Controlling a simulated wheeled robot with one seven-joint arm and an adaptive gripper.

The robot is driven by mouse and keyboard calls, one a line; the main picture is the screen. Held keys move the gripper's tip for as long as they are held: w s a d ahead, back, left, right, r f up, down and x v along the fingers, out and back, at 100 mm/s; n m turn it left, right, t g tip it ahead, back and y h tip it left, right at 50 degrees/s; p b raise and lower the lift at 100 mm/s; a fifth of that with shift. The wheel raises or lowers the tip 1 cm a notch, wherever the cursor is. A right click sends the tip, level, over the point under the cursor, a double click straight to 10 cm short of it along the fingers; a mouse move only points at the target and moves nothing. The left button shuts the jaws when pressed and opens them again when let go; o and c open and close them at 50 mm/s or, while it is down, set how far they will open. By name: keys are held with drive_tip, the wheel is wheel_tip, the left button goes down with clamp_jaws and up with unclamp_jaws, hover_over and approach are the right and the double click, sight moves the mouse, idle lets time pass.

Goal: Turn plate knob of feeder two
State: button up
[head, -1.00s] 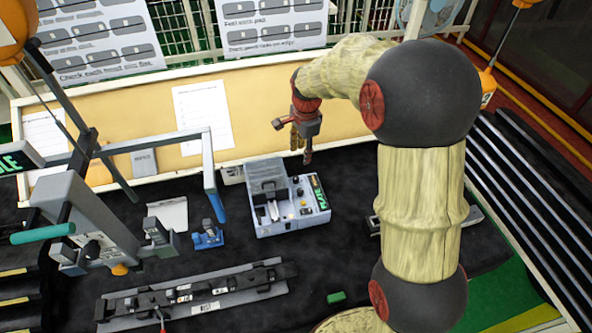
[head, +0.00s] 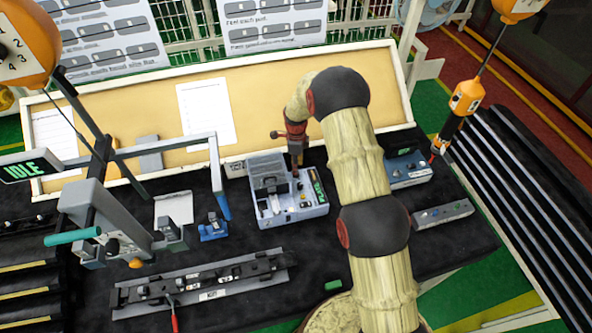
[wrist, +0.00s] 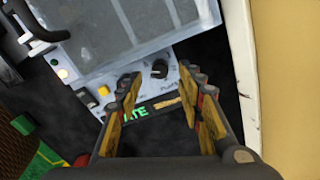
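A grey feeder box (head: 285,205) stands in the middle of the dark table, with a raised top, small buttons and a green-lit display. In the wrist view its panel (wrist: 140,88) shows a dark round knob (wrist: 159,68), a yellow button (wrist: 103,91) and green display letters, partly covered by my fingers. My gripper (wrist: 160,80) is open and empty, its two yellow-padded fingers either side of the knob in that view. I cannot tell whether they touch it. The feeder's number is not readable.
A blue clamp (head: 213,229) stands left, a long rail fixture (head: 200,290) in front. A tan board (head: 255,105) rises behind.

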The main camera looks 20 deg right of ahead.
drive_tip(key=shift+f, duration=1.9)
drive_tip(key=shift+c, duration=0.2)
clamp_jaws()
